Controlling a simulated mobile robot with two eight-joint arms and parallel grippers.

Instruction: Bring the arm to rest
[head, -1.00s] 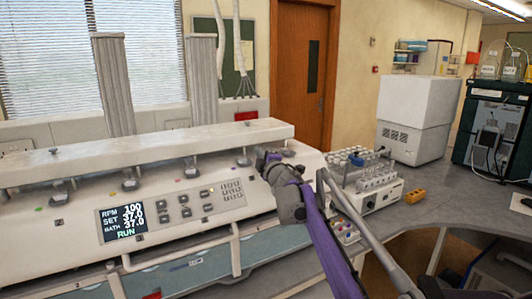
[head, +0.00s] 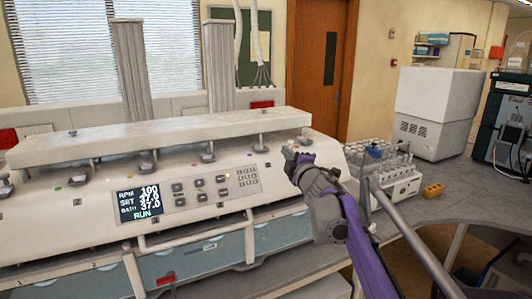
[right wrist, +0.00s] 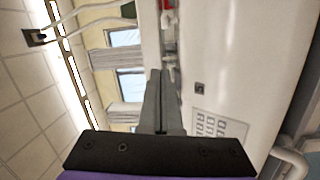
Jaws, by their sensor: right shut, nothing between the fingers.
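My right arm, purple and grey, comes in from the lower right of the head view. Its gripper (head: 292,158) is in front of the right part of the white machine (head: 95,215), to the right of the keypad. In the right wrist view the gripper's fingers (right wrist: 158,100) are together with nothing between them, and the machine's white front with its keypad shows close on the right. I cannot tell from these views whether the gripper touches the machine. My left gripper is not in view.
The machine's display (head: 139,204) reads RUN. A white box-shaped instrument (head: 437,110) stands farther back. The grey benchtop (head: 480,195) is clear at the right.

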